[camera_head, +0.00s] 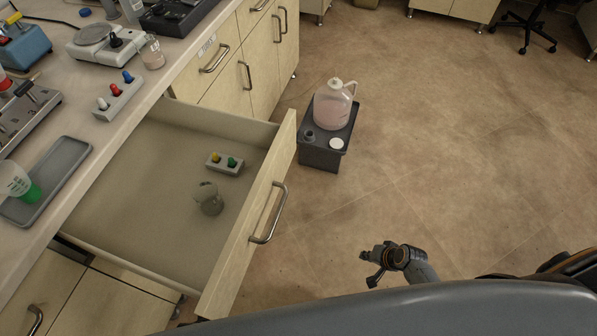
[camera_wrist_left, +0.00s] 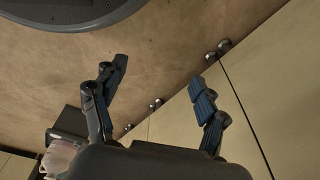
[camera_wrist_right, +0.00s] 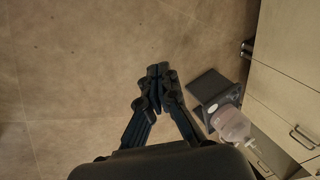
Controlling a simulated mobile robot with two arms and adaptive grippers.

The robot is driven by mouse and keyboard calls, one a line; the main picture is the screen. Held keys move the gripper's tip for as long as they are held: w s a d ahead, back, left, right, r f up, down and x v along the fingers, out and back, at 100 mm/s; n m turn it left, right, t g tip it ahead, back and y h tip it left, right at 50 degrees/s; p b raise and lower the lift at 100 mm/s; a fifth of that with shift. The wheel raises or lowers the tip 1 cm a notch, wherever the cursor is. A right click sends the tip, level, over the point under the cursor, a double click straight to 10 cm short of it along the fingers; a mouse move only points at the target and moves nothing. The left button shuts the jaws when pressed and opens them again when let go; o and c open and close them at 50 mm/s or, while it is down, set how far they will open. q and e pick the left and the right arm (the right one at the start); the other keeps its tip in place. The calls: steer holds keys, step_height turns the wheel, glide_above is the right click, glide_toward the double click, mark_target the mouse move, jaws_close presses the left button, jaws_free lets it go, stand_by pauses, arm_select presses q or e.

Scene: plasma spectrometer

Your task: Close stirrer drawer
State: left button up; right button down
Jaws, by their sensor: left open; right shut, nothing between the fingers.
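The stirrer drawer (camera_head: 150,230) is pulled far out from the bench. Its pale front panel carries a curved metal handle (camera_head: 269,213). Inside lie a small grey holder with yellow and green stirrer pieces (camera_head: 224,163) and a small glass flask (camera_head: 209,198). My right gripper (camera_head: 369,267) is in the air over the floor, to the right of the drawer front and apart from it. In the right wrist view its fingers (camera_wrist_right: 158,72) are shut with nothing between them. My left gripper (camera_wrist_left: 162,85) shows only in the left wrist view, open and empty, with cabinet fronts and floor behind it.
A dark stool (camera_head: 322,158) with a pink-filled jug (camera_head: 334,103) stands on the floor beyond the drawer. The bench top (camera_head: 108,148) holds a grey tray (camera_head: 47,182), a holder with coloured pieces (camera_head: 118,96) and a balance (camera_head: 101,43).

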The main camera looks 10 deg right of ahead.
mark_target(290, 148)
steer(key=w+r+m+t+y+b, duration=0.25)
steer(key=w+r+b, duration=0.3)
steer(key=w, duration=0.55)
steer(key=w+a+r+n+t+y+b, duration=0.1)
steer(key=w+a+r+n+y+b, duration=0.3)
steer(key=r, duration=1)
steer(key=s+a+r+t+y+b, duration=0.1)
steer(key=r+y+b, duration=0.55)
steer(key=r, duration=0.75)
steer(key=x, duration=1.3)
steer(key=shift+f, duration=0.15)
arm_select(q)
steer(key=w+r+t, duration=0.1)
steer(key=w+r, duration=0.4)
steer(key=r, duration=0.8)
steer(key=shift+d+t, duration=0.2)
steer(key=shift+t, duration=0.1)
arm_select(e)
steer(key=shift+w+a, duration=0.15)
steer(key=shift+a, duration=0.1)
steer(key=shift+w, duration=0.15)
